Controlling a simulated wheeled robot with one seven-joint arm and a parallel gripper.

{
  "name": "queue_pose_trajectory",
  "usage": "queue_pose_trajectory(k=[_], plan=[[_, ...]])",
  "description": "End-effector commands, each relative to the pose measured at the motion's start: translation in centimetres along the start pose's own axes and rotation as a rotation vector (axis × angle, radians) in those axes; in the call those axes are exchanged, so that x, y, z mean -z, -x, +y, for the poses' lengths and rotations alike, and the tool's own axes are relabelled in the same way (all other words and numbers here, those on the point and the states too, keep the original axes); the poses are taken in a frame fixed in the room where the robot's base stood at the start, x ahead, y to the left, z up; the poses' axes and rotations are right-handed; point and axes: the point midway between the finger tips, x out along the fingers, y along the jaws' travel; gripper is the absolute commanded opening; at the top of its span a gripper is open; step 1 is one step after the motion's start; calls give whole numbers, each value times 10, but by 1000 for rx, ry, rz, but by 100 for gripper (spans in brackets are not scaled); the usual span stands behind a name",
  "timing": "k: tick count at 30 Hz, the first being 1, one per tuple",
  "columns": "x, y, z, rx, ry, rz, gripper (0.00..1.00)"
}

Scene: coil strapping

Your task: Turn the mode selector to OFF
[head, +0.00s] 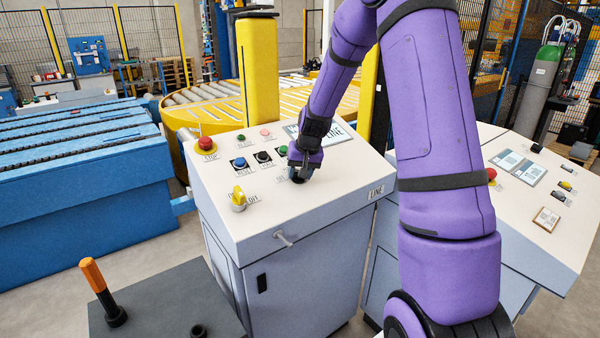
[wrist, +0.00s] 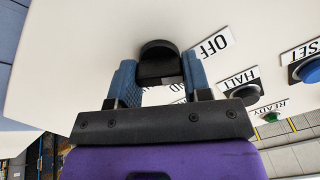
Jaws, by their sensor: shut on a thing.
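The mode selector is a black knob (head: 297,178) on the sloped white control panel. It also shows in the wrist view (wrist: 160,50), between my blue fingers. An OFF label (wrist: 214,44) lies right of it there, and another label ending in "ND" is partly hidden behind a finger. My gripper (head: 300,163) reaches down onto the panel and is shut on the knob, with one finger on each side (wrist: 160,72). I cannot see a pointer mark, so the knob's setting cannot be told.
A red stop button (head: 206,143), a yellow rotary switch (head: 238,198), and blue (head: 239,163), black (head: 262,156) and green (head: 282,150) buttons sit nearby on the panel. A second console (head: 540,190) stands to the right. An orange-handled lever (head: 94,277) stands at the front left.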

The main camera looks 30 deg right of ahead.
Motion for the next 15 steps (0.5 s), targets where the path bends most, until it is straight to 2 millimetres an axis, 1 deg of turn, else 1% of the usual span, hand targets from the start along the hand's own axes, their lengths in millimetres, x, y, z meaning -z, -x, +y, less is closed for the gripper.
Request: queue_pose_trajectory(k=[11,12,14,15], plan=[[0,0,0,-1,5,0,21],[0,0,0,-1,5,0,54],[0,0,0,-1,5,0,68],[0,0,0,-1,4,0,70]])
